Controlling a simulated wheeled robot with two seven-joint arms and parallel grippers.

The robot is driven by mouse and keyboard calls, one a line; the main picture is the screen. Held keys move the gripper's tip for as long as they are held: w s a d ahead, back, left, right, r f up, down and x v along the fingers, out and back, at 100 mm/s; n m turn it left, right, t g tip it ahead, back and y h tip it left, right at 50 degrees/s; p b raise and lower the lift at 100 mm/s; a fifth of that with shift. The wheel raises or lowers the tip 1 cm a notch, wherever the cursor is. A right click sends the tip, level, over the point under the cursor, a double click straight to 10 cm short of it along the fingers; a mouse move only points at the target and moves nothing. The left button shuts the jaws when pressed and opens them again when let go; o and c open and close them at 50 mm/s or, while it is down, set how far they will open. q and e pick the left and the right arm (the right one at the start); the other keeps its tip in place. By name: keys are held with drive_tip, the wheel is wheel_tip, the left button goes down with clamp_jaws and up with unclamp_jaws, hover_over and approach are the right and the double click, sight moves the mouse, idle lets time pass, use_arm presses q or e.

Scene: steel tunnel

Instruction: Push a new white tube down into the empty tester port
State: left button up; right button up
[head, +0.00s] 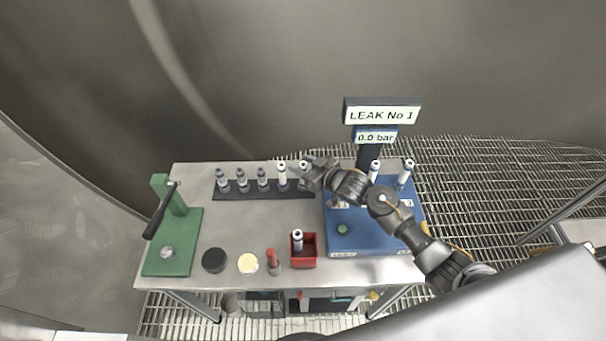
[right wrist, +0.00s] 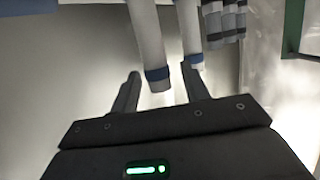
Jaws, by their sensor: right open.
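The dark rack (head: 262,195) at the back of the bench holds white tubes at its right end, one of them a white tube (head: 282,175). My right gripper (head: 311,176) is open at the rack's right end, by the last white tube (head: 303,165). In the right wrist view a white tube with a blue band (right wrist: 149,45) reaches between the spread fingers (right wrist: 160,92); I cannot tell whether they touch it. The blue tester (head: 365,238) has white tubes (head: 375,168) (head: 405,171) standing at its back. My right arm hides part of the tester, and I cannot make out its empty port. My left gripper is not in view.
Grey tubes (head: 241,181) fill the rack's left part. A red bin (head: 304,262) holds a white tube (head: 297,240). A green lever press (head: 170,240), a black disc (head: 214,260), a cream disc (head: 248,263) and a red item (head: 272,260) stand nearby. A sign (head: 382,113) reads "LEAK No 1", above "0.0 bar".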

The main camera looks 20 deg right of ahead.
clamp_jaws()
idle(0.3)
wheel_tip(320, 180, up, 10)
drive_tip(key=shift+f+b, duration=0.1)
drive_tip(key=shift+b, duration=0.55)
drive_tip(key=s+d+r+p, duration=0.3)
drive_tip(key=s+d+p, duration=0.2)
drive_tip(key=d+p, duration=0.3)
drive_tip(key=shift+s+d, duration=0.4)
drive_tip(key=shift+d, duration=0.25)
